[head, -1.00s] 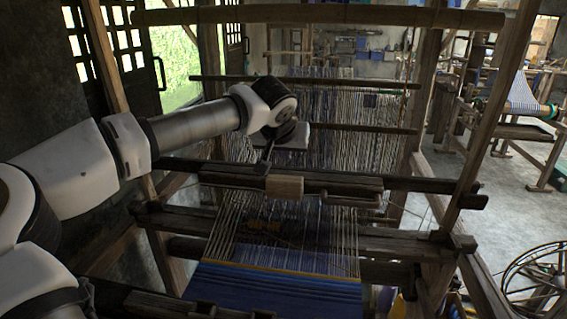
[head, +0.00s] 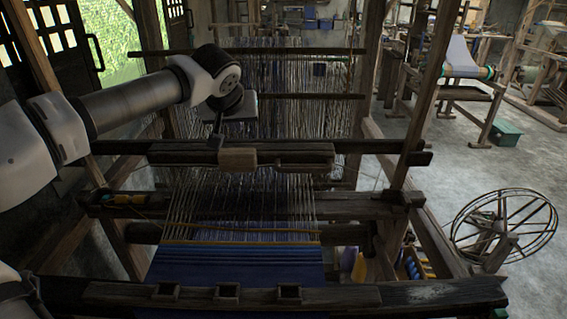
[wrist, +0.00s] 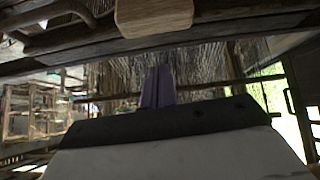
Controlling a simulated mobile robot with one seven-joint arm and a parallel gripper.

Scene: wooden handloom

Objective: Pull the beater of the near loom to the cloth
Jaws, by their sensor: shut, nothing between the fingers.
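The near loom's beater (head: 300,152) is a dark wooden bar across the warp, with a pale wood block (head: 238,158) on its front. The blue cloth (head: 235,265) lies nearer to me, edged by an orange-yellow line. A clear stretch of bare warp threads (head: 240,195) separates the beater from the cloth. My gripper (head: 217,138) is shut and empty at the beater's far side, just left of the block.
A dark front beam (head: 400,296) with square sockets crosses the near side. Loom posts (head: 418,100) and crossbars frame the beater. A spoked wheel (head: 503,230) stands on the floor at right. Another loom (head: 460,80) stands farther back; open floor lies between.

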